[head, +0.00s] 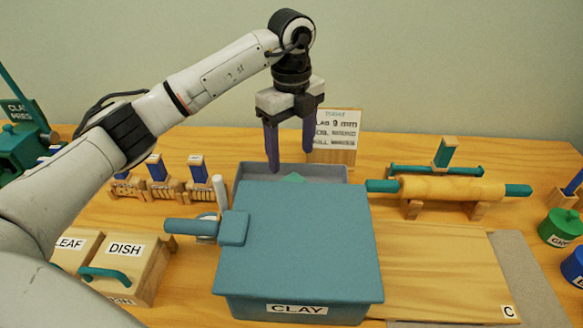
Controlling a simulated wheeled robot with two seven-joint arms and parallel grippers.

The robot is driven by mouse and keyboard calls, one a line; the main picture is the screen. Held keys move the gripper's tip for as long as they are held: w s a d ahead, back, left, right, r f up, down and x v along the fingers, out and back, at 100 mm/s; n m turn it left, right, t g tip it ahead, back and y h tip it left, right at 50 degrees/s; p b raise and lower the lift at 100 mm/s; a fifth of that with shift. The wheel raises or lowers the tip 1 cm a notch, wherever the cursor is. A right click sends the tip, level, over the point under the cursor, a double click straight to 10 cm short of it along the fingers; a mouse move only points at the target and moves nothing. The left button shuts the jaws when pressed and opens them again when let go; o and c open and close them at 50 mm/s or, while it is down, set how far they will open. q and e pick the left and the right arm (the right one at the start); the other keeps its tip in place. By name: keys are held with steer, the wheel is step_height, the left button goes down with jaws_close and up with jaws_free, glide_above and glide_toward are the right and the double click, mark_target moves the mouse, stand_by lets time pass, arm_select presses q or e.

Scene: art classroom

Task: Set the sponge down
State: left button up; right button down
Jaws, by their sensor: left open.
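My left gripper (289,160) is open, its two purple fingers pointing down with nothing between them. It hangs over a grey tray (335,171) behind the clay box. A small green piece (293,178), which looks like the sponge, shows inside the tray just below the fingers. Most of it is hidden by the clay box (295,240), so I cannot tell exactly how it lies. The piece appears apart from the fingers. My right gripper is not in view.
The lidded clay box stands tall in front of the tray. A rolling pin (452,190) rests on supports to the right, above a wooden board (440,270). A sign (335,135) stands behind the tray. Stamps (165,180) and a dish box (125,262) are left.

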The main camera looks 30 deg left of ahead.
arm_select(q)
steer(key=shift+r, duration=1.75)
steer(key=shift+f, duration=0.1)
step_height(320, 180, down, 13)
steer(key=shift+r, duration=0.2)
step_height(320, 180, up, 3)
steer(key=shift+f, duration=0.1)
steer(key=shift+r, duration=0.75)
